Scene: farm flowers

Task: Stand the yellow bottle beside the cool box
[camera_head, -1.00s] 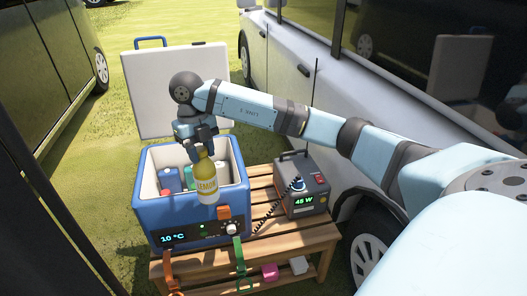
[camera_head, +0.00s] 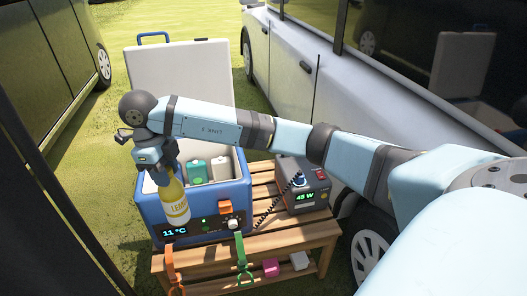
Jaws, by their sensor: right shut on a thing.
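The yellow bottle (camera_head: 174,203) has a pale label reading LEMON and hangs slightly tilted in front of the left part of the cool box. My right gripper (camera_head: 160,168) is shut on its upper part, which the gripper partly hides. The blue cool box (camera_head: 205,208) stands on a slatted wooden bench with its white lid (camera_head: 180,80) open at the back. Its display reads 11 °C. Whether the bottle touches the box front I cannot tell. My left gripper is not in view.
Inside the box are a green container (camera_head: 196,171) and a pale one (camera_head: 220,167). A grey power unit (camera_head: 303,190) with a coiled cord stands to the right on the wooden bench (camera_head: 290,232). Orange (camera_head: 172,270) and green (camera_head: 242,262) straps hang in front. Vehicles stand on both sides.

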